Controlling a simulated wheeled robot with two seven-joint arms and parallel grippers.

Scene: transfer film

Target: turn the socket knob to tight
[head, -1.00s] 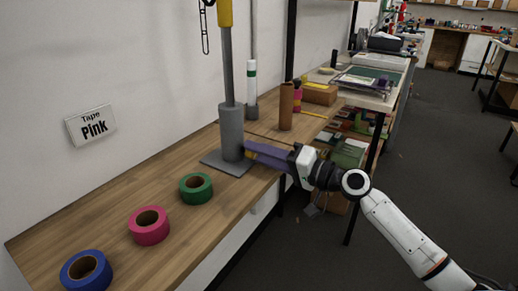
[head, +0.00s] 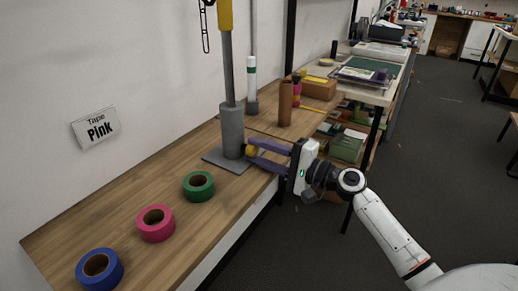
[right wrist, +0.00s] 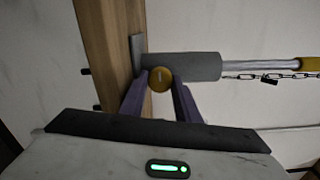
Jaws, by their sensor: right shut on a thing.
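The socket is a grey cylinder (head: 232,130) standing upright on a flat square base plate (head: 224,160) on the wooden bench. The right wrist view shows the fingertips (right wrist: 160,84) flanking the knob. My left gripper is not in view.
A grey pole with a yellow upper part (head: 225,15) rises from the socket. Green (head: 198,186), pink (head: 156,223) and blue (head: 100,269) tape rolls lie on the bench. A brown tube (head: 285,103) stands behind. A "Tape Pink" sign (head: 96,127) hangs on the wall.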

